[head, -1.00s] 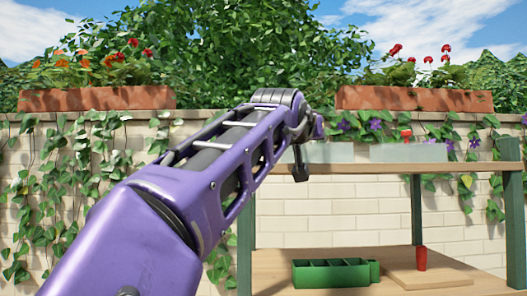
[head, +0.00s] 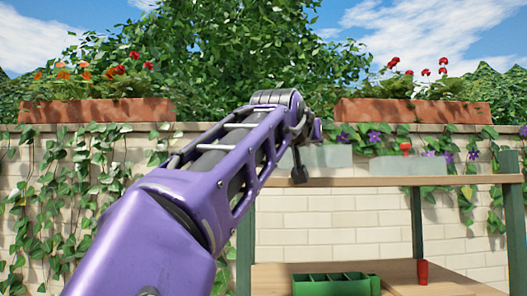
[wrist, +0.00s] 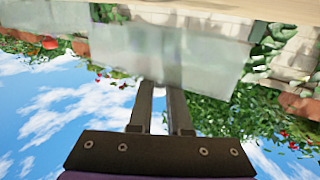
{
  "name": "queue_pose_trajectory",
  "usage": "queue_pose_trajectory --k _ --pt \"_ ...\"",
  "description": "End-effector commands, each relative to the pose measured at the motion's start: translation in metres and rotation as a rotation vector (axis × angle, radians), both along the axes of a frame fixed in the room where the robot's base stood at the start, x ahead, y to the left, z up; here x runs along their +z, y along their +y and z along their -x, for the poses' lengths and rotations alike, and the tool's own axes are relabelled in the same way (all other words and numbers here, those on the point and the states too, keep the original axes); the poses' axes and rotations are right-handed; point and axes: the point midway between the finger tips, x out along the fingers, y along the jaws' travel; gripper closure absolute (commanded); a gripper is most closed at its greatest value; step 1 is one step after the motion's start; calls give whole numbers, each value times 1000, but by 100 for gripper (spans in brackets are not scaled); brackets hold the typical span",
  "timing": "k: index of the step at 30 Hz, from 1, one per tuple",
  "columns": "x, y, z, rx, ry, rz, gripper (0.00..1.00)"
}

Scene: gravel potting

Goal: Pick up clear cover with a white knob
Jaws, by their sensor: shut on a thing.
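A clear, frosted-looking cover (head: 325,157) is held slightly above the upper shelf in the head view. In the wrist view the cover (wrist: 185,55) fills the space just beyond my fingertips. My gripper (wrist: 160,88) is shut on it from the top, with the fingers close together. A second clear cover (head: 410,168) with a red knob (head: 405,147) rests on the shelf to the right. That red knob also shows at the left of the wrist view (wrist: 50,42).
The wooden upper shelf (head: 400,181) has green posts. Below it, a green divided tray (head: 335,284) and a red object (head: 422,272) stand on the bench. Behind are a brick wall and flower planters (head: 412,110). Open air lies above the shelf.

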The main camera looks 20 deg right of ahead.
Motion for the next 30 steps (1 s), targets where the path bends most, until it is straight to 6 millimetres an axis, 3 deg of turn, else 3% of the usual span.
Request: queue_pose_trajectory --k 13,30 --pt "59 -2 1 -3 -4 0 100" --pt "80 0 1 -1 -1 -1 100"
